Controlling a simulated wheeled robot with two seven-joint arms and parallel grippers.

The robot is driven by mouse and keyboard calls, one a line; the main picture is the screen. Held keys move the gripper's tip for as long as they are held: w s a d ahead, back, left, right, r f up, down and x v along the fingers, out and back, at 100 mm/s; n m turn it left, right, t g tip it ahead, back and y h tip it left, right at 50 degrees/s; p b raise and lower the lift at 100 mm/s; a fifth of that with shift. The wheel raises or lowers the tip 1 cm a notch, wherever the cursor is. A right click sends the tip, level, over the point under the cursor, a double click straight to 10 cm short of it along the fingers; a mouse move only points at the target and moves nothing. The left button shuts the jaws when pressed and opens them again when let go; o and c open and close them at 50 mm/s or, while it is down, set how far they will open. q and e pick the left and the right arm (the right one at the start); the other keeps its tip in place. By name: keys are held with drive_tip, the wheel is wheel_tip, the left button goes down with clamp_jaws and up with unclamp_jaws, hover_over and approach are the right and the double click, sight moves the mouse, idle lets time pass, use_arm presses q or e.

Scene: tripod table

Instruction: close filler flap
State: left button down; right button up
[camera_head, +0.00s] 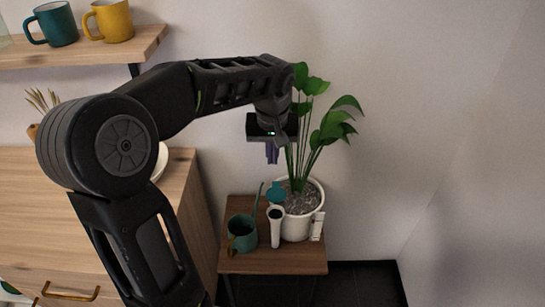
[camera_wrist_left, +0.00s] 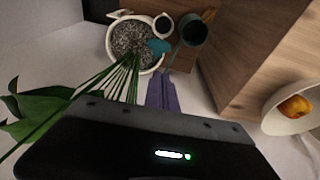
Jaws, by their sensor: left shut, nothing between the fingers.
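A white plant pot (camera_head: 296,228) with a leafy plant stands on a small wooden table (camera_head: 273,263). A teal flap (camera_head: 276,192) stands raised at the pot's front left edge, behind a white filler tube (camera_head: 276,228) with a dark open mouth. In the left wrist view the flap (camera_wrist_left: 158,46) lies beside the round mouth of the tube (camera_wrist_left: 163,25), leaving it uncovered. My left gripper (camera_head: 272,154) has purple fingers, shut and empty, pointing down above the flap and apart from it. The left fingers also show in the wrist view (camera_wrist_left: 161,91). My right gripper is out of view.
A teal can (camera_head: 242,233) with a thin spout stands left of the tube. Plant leaves (camera_head: 335,125) and stems are close to my left gripper's right. A wooden cabinet (camera_head: 110,235) stands left; a bowl (camera_wrist_left: 287,118) with fruit shows in the wrist view. Mugs sit on a shelf (camera_head: 85,50).

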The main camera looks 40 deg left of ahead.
use_arm(q)
hover_over(276, 192)
drive_tip(key=a, duration=0.2)
wheel_tip(276, 192, down, 8)
drive_tip(key=shift+w+f+p, duration=0.2)
drive_tip(key=shift+w+p, duration=0.1)
drive_tip(key=shift+w, duration=0.15)
